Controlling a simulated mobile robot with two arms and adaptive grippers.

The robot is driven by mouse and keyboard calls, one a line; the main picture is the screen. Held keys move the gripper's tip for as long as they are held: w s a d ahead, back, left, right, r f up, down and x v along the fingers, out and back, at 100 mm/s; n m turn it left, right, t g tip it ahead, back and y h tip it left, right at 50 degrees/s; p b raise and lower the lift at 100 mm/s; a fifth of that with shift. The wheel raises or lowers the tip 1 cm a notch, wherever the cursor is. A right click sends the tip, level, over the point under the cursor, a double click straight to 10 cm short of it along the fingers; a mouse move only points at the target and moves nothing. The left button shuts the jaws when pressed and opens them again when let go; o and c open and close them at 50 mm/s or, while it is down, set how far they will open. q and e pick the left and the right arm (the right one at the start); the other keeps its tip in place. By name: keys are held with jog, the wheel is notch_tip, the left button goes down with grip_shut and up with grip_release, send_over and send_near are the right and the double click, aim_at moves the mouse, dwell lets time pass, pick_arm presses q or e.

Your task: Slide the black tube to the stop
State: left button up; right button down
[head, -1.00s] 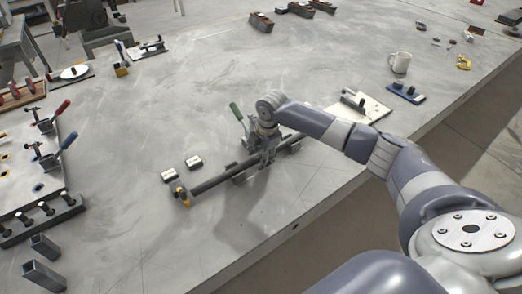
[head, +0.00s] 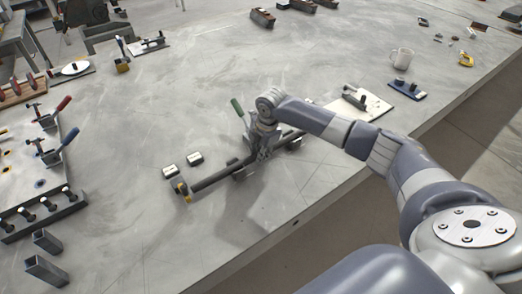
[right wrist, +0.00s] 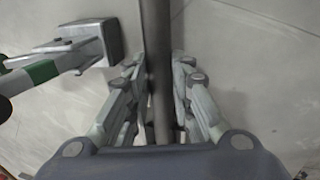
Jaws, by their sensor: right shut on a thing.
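The black tube (head: 212,179) lies along a low fixture on the grey table in the head view, running from lower left to upper right. The stop, a small block with yellow on it (head: 182,189), stands at the lower left end of the fixture. The tube's near end is close to it; I cannot tell whether they touch. My right gripper (head: 262,153) points down over the tube's middle part. In the right wrist view its fingers are closed on either side of the tube (right wrist: 159,60). My left gripper is not in view.
A clamp with a green handle (head: 238,107) stands right beside my right gripper; its handle also shows in the right wrist view (right wrist: 42,72). Two small blocks (head: 195,158) lie beside the fixture. A clamp plate (head: 20,165) is at left, a mug (head: 402,58) at upper right.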

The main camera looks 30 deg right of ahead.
jog(key=shift+a+p, duration=0.45)
jog(key=shift+a, duration=0.4)
jog(key=c, duration=1.3)
grip_release()
jog(key=shift+s, duration=0.1)
jog(key=shift+f, duration=0.1)
jog(key=v, duration=1.2)
